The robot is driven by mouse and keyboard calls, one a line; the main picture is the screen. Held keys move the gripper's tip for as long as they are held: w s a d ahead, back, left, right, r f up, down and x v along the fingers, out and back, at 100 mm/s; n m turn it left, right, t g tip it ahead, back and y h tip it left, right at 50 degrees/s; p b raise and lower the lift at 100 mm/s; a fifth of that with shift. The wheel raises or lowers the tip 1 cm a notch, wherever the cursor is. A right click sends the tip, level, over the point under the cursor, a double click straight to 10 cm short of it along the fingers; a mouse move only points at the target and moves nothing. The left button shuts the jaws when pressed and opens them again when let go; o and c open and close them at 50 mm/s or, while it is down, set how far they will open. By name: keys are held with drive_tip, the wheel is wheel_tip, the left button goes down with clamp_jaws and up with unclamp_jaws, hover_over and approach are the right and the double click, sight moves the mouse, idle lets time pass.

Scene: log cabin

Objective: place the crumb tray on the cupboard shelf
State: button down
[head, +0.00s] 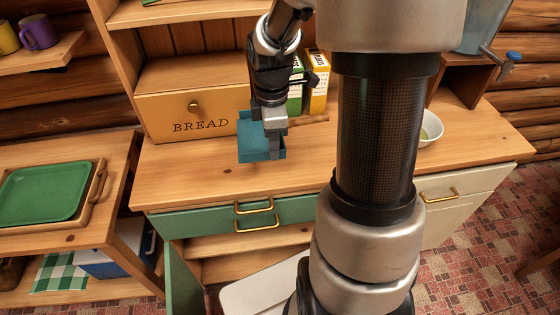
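A small teal tray (248,143), which I take for the crumb tray, is at my gripper (275,148), above or on the wooden counter in front of the bread box. My gripper points down and appears shut on the tray's wall; a grey finger covers part of it. I cannot tell whether the tray touches the counter. The cupboard under the counter is open, and its wooden shelf (240,244) shows below the green drawer. My arm hides the shelf's right part.
The green cupboard door (182,282) stands open at the left. A bread box (180,115), cartons (318,82) and a white bowl (433,130) stand on the counter. A green tray (45,190) lies on the left table. The counter's left front is clear.

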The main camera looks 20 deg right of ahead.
wheel_tip(320, 180, down, 10)
drive_tip(key=shift+r+b, duration=0.1)
drive_tip(key=shift+b, duration=0.55)
drive_tip(key=shift+f, duration=0.2)
drive_tip(key=c, duration=2)
unclamp_jaws()
